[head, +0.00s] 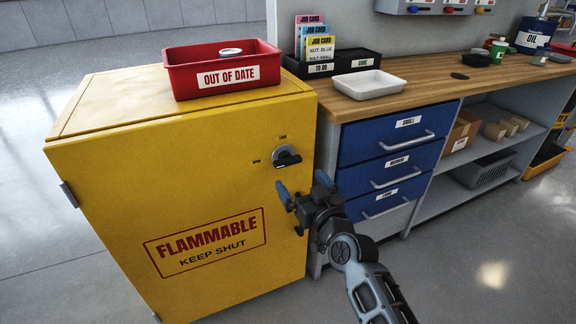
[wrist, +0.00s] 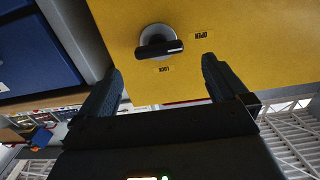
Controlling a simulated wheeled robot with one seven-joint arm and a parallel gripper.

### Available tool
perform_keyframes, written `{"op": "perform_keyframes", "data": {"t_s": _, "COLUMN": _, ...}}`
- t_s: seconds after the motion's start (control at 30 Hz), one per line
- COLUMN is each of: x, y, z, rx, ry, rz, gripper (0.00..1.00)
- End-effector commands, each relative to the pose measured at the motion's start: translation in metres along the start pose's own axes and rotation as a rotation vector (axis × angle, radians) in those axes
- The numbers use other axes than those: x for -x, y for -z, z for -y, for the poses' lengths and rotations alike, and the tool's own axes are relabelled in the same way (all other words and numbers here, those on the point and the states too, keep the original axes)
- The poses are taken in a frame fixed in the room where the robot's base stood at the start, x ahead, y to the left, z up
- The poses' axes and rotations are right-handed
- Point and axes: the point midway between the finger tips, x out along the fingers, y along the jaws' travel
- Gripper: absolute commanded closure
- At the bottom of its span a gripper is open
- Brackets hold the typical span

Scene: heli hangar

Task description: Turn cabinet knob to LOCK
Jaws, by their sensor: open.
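The yellow cabinet (head: 190,200) stands at the left with its door shut. Its black knob (head: 287,157) sits near the door's upper right corner, with a LOCK label (head: 283,137) above and an OPEN label (head: 257,162) to its left. In the upside-down wrist view, the knob (wrist: 158,42) has its bar lying crosswise, its light-marked end towards OPEN (wrist: 201,36). My gripper (head: 302,186) is open and empty, just below the knob in the head view. In the wrist view, its fingers (wrist: 161,66) are spread to either side of the knob, apart from it.
A red OUT OF DATE bin (head: 222,70) sits on the cabinet top. Close right is a workbench (head: 420,85) with blue drawers (head: 390,137) and protruding handles. A white tray (head: 369,84) and a card rack (head: 330,65) stand on it. The floor in front is clear.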

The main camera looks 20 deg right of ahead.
Motion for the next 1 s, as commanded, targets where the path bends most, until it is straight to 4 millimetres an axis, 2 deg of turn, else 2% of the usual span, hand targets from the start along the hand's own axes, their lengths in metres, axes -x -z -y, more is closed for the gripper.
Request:
{"op": "perform_keyframes", "data": {"t_s": 0.03, "x": -0.008, "y": 0.003, "z": -0.002, "rx": 0.004, "ry": 0.003, "rz": -0.004, "gripper": 0.0}}
{"op": "perform_keyframes", "data": {"t_s": 0.27, "x": -0.028, "y": 0.009, "z": -0.003, "rx": 0.007, "ry": 0.008, "rz": -0.009, "gripper": 0.0}}
{"op": "perform_keyframes", "data": {"t_s": 0.63, "x": -0.079, "y": 0.008, "z": -0.002, "rx": 0.008, "ry": 0.008, "rz": -0.008, "gripper": 0.0}}
{"op": "perform_keyframes", "data": {"t_s": 0.8, "x": -0.091, "y": 0.008, "z": -0.002, "rx": 0.007, "ry": 0.007, "rz": -0.008, "gripper": 0.0}}
{"op": "perform_keyframes", "data": {"t_s": 1.0, "x": -0.093, "y": 0.008, "z": -0.002, "rx": 0.006, "ry": 0.007, "rz": -0.007, "gripper": 0.0}}
